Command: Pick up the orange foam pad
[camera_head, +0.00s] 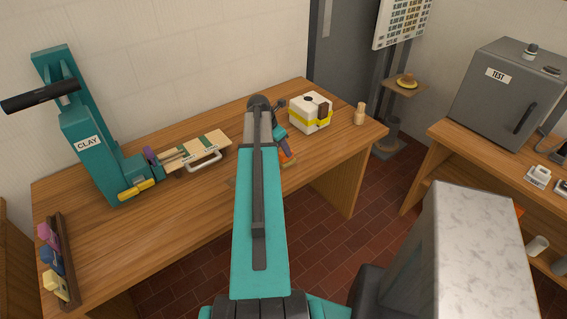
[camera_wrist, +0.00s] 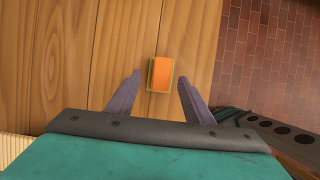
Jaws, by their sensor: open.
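The orange foam pad (camera_wrist: 162,72) lies on the wooden table in the wrist view, with a thin yellow-green rim around its orange top. It is just ahead of my gripper (camera_wrist: 156,93), roughly centred between the two fingers. The fingers are apart and nothing is held. In the head view, my gripper (camera_head: 284,147) is over the table's front right part. A small orange patch of the pad (camera_head: 288,160) shows just below it, mostly hidden by my arm.
The table (camera_head: 200,215) carries a teal clay press (camera_head: 95,150), a wooden board with a handle (camera_head: 197,152), a rack (camera_head: 62,265), a white and yellow box (camera_head: 310,113) and a small wooden figure (camera_head: 360,114). A grey test oven (camera_head: 505,95) stands on the right bench. Bare table surrounds the pad.

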